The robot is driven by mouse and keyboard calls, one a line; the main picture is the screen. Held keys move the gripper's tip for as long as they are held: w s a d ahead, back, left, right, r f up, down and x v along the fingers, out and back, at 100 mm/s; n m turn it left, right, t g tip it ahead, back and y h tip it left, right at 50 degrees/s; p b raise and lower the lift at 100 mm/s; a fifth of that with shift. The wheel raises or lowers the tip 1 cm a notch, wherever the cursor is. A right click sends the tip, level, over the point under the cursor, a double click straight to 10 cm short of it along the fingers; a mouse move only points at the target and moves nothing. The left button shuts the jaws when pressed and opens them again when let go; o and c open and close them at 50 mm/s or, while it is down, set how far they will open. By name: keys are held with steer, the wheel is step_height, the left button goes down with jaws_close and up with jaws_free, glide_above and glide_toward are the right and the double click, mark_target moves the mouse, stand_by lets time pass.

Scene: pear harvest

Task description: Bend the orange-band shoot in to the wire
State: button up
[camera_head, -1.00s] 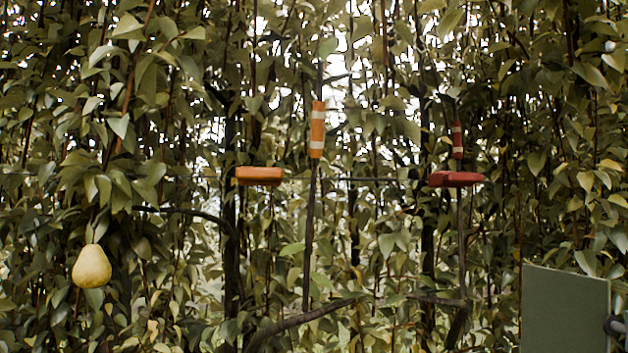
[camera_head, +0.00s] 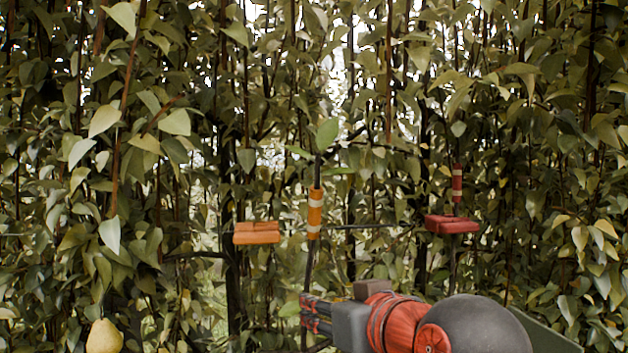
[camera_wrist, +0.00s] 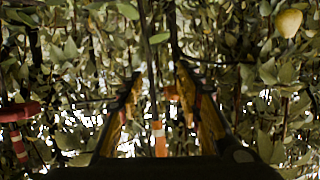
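The orange-band shoot (camera_head: 309,264) stands nearly upright in the head view, with an orange band with white stripes (camera_head: 314,214) near its top. An orange clip (camera_head: 257,233) is to its left, apart from it. The wire (camera_head: 365,226) is a thin dark line at about clip height. My gripper (camera_head: 306,314) is low at the shoot, below the band. In the wrist view, which looks upside down, my gripper (camera_wrist: 160,76) has its fingers spread, with the shoot running between them and the band (camera_wrist: 159,138) near the palm. Contact with either finger cannot be told.
A red clip (camera_head: 452,224) and a red-banded shoot (camera_head: 457,183) stand to the right. A yellow pear (camera_head: 104,337) hangs at lower left. Dense leaves and dark stems fill the background. A green panel (camera_head: 545,335) is at lower right, behind my arm.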

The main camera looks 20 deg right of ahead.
mark_target(317, 218)
step_height(317, 218, up, 13)
steer(key=w+n+t, duration=0.1)
steer(key=t, duration=0.3)
steer(key=w, duration=0.2)
steer(key=w+p, duration=0.1)
steer(key=w, duration=0.4)
steer(key=shift+w+d+f+p, duration=0.25)
steer(key=shift+w+d+p, duration=0.05)
steer(key=shift+w, duration=0.05)
steer(key=shift+c, duration=1)
jaws_close()
